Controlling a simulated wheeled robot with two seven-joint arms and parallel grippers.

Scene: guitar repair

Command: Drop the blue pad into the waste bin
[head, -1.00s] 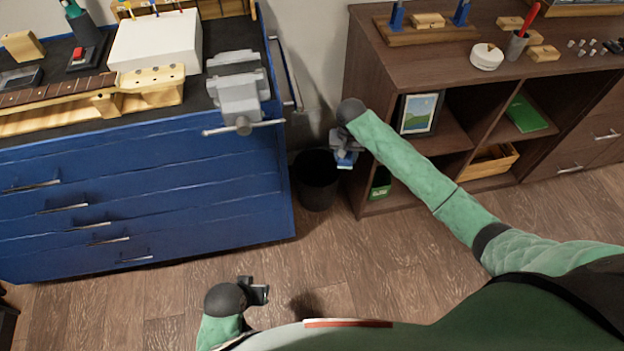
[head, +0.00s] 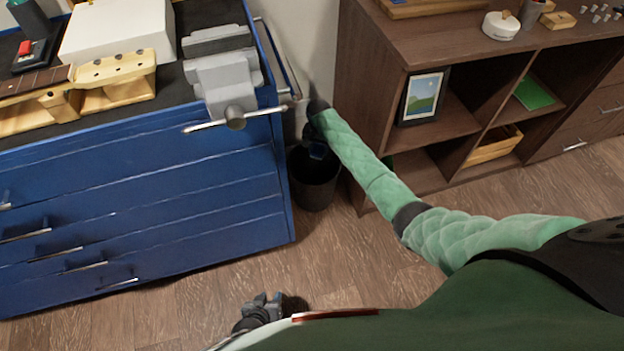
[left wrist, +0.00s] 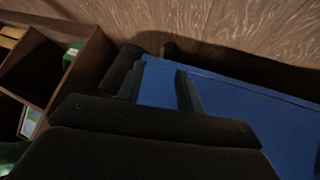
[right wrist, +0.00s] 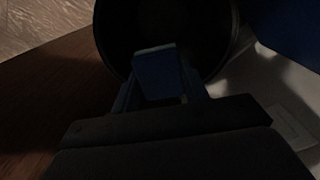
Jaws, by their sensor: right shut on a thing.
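The blue pad (right wrist: 155,76) is held between the fingertips of my right gripper (right wrist: 158,90), which is shut on it. In the right wrist view the pad shows against the dark opening of the waste bin (right wrist: 112,42). In the head view the black waste bin (head: 316,186) stands on the floor between the blue cabinet and the shelf. My right gripper (head: 318,146) is over the bin's mouth, with a bit of blue pad (head: 318,152) showing. The bin's inside is too dark to make out. My left gripper (head: 262,308) is open and empty, low in front of the cabinet.
The blue drawer cabinet (head: 150,215) with a grey vise (head: 228,85) stands left of the bin. The brown shelf unit (head: 365,85) stands to the right, with a framed picture (head: 422,97) inside. The wooden floor (head: 190,295) in front is clear.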

